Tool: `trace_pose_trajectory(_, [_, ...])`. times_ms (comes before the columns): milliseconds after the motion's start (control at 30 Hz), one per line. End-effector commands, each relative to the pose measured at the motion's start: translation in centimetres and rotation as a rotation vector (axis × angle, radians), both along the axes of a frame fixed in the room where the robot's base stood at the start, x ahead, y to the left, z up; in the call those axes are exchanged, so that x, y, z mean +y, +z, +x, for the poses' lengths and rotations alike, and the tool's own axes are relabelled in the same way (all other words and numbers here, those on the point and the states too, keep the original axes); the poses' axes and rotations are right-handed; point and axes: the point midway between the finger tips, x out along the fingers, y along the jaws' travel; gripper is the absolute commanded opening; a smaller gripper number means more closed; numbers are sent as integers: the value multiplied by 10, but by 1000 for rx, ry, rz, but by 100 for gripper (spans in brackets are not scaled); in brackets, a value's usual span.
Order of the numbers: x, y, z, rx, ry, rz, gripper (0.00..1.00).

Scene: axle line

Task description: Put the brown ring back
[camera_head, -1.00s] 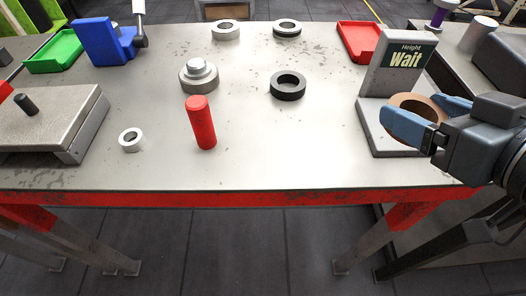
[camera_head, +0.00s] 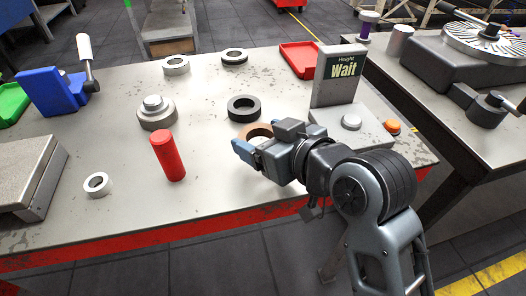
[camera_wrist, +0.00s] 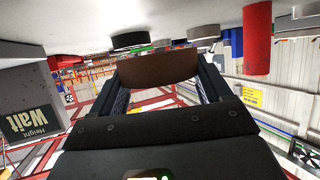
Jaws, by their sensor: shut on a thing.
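The brown ring (camera_head: 258,131) is between the fingers of my gripper (camera_head: 262,142), over the table just in front of the dark ring (camera_head: 244,108). My gripper's body hides part of the brown ring in the head view. In the wrist view the brown ring (camera_wrist: 158,68) spans the gap between both fingers, and the gripper is shut on it. The height gauge (camera_head: 338,75), with a sign reading "Height Wait", stands to the right of my gripper. Its base has a round grey pad with nothing on it.
A red cylinder (camera_head: 167,155) stands left of my gripper, with a stepped grey hub (camera_head: 156,112) behind it. A white ring (camera_head: 97,185) lies at front left. Two more rings lie at the back, near a red tray (camera_head: 300,60). An orange button (camera_head: 393,127) is at right.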

Motion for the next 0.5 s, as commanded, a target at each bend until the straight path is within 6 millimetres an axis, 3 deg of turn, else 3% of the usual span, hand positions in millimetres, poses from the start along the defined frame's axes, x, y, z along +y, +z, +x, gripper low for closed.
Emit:
trace_pose_trajectory(300, [0, -37, 0, 1, 0, 1, 35])
trace_pose_trajectory(500, [0, -39, 0, -2, -1, 1, 35])
